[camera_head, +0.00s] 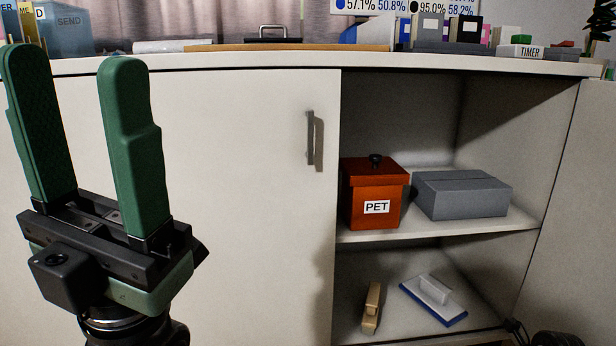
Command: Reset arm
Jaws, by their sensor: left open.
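My left gripper (86,135) is at the left of the head view. Its two green fingers point up and stand apart, with nothing between them. It is in front of the closed white cabinet door (240,180), left of the door's handle (312,138). At the bottom right corner a small dark part shows; I cannot tell if it is my right gripper.
The cabinet's right side is open. Its upper shelf (440,232) holds an orange-red box labelled PET (365,212) and a grey box (460,196). Below lie a tan brush (371,305) and a white-blue tool (434,298). Binders and boxes, one labelled TIMER (521,51), stand on top.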

